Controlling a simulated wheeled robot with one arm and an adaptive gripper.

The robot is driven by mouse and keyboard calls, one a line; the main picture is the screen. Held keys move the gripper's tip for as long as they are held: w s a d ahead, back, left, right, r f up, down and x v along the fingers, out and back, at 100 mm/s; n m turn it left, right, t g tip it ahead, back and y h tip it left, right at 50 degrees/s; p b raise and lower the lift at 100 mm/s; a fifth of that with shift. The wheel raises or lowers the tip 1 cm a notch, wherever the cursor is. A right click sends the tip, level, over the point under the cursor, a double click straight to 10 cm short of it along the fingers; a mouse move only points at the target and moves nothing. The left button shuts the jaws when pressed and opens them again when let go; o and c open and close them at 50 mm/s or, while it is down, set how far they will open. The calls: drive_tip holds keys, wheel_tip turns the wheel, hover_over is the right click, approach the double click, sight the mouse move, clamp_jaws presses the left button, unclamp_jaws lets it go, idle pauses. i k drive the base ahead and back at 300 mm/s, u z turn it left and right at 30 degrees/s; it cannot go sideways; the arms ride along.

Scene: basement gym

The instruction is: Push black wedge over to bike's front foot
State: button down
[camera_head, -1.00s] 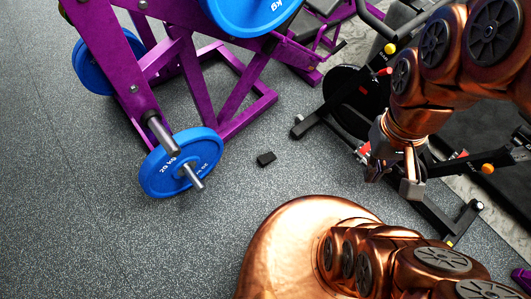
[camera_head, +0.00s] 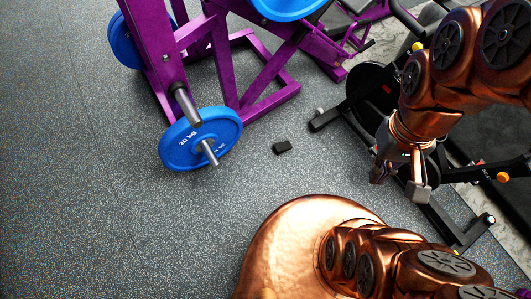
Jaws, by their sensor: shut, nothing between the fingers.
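The black wedge (camera_head: 282,147) is a small dark block lying alone on the grey speckled floor near the middle of the view. The exercise bike (camera_head: 375,95) stands to its upper right, with a black flywheel. The bike's foot bar by the flywheel (camera_head: 328,118) ends a short way up and right of the wedge, with a gap of floor between them. My gripper (camera_head: 399,186) is shut and empty. It hangs in the air at the right, over the bike's lower frame in the picture, well apart from the wedge.
A purple weight machine (camera_head: 270,104) with a blue 20 kg plate (camera_head: 200,139) stands left of the wedge. The bike's other foot bar (camera_head: 470,235) lies at lower right. Bare floor (camera_head: 90,200) is free at the left.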

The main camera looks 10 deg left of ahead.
sight(281, 147)
drive_tip(key=u, duration=0.45)
drive_tip(key=k, duration=1.15)
drive_tip(key=u, duration=1.2)
drive_tip(key=i, duration=1)
drive_tip(key=u, duration=0.35)
drive_tip(key=i, duration=0.95)
drive_tip(key=z, duration=1)
drive_tip(key=i, duration=0.65)
drive_tip(key=z, duration=0.65)
